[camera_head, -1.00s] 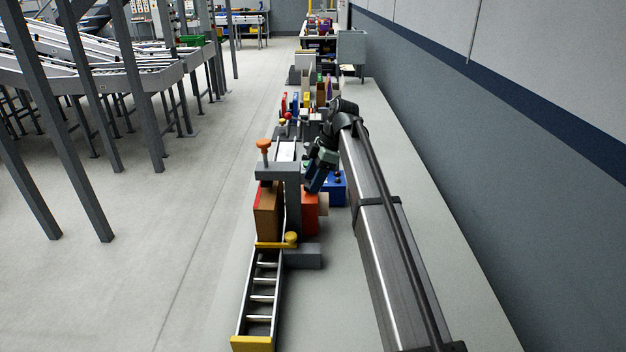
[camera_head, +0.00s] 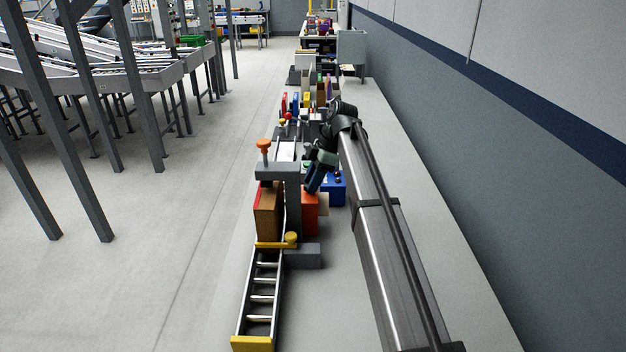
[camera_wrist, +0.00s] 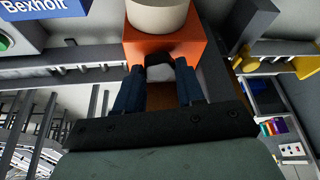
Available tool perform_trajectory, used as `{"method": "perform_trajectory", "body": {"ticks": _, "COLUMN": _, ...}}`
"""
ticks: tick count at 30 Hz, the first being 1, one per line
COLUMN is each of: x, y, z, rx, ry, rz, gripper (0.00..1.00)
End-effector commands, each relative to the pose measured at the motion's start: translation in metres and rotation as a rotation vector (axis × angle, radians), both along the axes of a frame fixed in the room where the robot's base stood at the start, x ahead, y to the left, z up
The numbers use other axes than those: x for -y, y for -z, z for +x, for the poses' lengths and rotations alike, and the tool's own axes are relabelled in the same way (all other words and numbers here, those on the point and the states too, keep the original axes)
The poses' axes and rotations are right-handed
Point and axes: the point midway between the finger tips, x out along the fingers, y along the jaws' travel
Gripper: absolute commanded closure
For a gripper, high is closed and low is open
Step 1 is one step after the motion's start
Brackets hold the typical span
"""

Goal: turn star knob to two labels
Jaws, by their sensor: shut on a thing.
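An orange box (camera_head: 310,214) stands on the long grey bench, and it fills the upper middle of the wrist view (camera_wrist: 190,48). A small dark and pale grey knob (camera_wrist: 160,71) is at its face, between my two blue fingers. My gripper (camera_wrist: 159,76) is shut on this knob. In the head view my gripper (camera_head: 311,187) points down at the top of the orange box, and the knob is hidden there. The knob's star shape cannot be made out. I cannot see any labels around it.
A grey post clamp (camera_head: 292,195) with an orange-topped screw stands close on the left, beside a brown box (camera_head: 267,215). A blue box (camera_head: 334,186) is close on the right. A yellow-ended ladder-like rack (camera_head: 262,295) lies in front. The bench's right side is clear.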

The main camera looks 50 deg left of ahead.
Motion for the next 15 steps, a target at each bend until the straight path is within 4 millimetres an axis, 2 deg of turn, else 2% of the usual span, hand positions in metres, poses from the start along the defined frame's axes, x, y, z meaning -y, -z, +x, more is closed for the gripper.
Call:
{"method": "perform_trajectory", "body": {"ticks": 8, "x": 0.0013, "y": 0.0, "z": -0.0007, "rx": -0.001, "ry": 0.03, "rz": -0.001, "gripper": 0.92}}
{"method": "perform_trajectory", "body": {"ticks": 15, "x": 0.0029, "y": 0.0001, "z": -0.0021, "rx": 0.0, "ry": 0.159, "rz": -0.001, "gripper": 0.92}}
